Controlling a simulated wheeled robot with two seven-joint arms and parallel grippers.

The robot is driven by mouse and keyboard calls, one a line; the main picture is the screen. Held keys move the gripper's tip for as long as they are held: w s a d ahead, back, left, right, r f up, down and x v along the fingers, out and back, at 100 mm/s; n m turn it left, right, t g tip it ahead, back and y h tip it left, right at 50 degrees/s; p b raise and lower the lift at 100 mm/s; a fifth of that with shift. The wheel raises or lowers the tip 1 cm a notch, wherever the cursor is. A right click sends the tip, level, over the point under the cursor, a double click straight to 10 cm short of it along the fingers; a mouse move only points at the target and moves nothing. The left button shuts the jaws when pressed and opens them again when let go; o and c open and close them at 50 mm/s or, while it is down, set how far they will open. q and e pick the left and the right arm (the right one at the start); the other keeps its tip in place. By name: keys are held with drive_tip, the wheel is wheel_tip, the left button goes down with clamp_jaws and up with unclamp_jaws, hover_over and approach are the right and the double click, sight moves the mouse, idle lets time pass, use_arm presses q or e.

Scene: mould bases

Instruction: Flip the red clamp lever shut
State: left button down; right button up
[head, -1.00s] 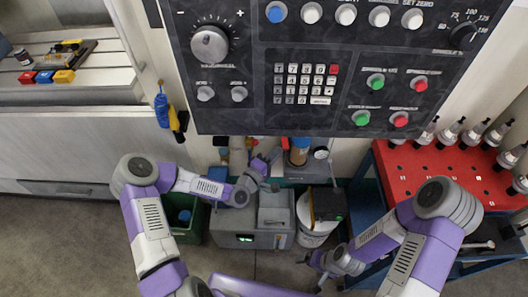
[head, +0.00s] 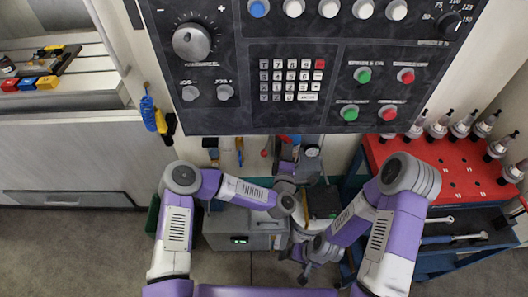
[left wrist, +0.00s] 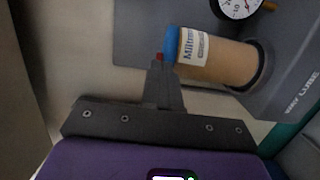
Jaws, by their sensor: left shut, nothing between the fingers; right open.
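A small red piece (left wrist: 159,56), likely part of the clamp lever, shows at my left fingertips in the left wrist view, beside a tan bottle's blue cap (left wrist: 171,45). Most of it is hidden by the fingers. In the head view a bit of red (head: 284,138) shows under the panel edge. My left gripper (head: 286,153) is shut and empty, its fingertips at or very near the red piece; I cannot tell whether they touch. My right gripper (head: 293,268) is open, low in front of the grey unit's right side, clear of the lever.
The black control panel (head: 310,115) overhangs the lever area. A grey box (head: 225,225) with a green display stands below. A gauge (head: 312,151) is right of the bottle. A red-topped tool cart (head: 450,170) stands at the right.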

use_arm(q)
drive_tip(key=shift+w, duration=0.1)
use_arm(e)
drive_tip(key=shift+s+d, duration=0.1)
drive_tip(key=shift+d, duration=0.1)
idle(0.4)
use_arm(q)
drive_tip(key=s+a+p, duration=0.1)
drive_tip(key=s+p, duration=0.1)
drive_tip(key=s, duration=1.1)
drive_tip(key=shift+a, duration=0.3)
use_arm(e)
drive_tip(key=shift+s+a+r, duration=0.15)
drive_tip(key=shift+a+r, duration=0.05)
drive_tip(key=shift+r, duration=0.35)
drive_tip(key=shift+s+a+r, duration=0.15)
drive_tip(key=shift+r, duration=0.35)
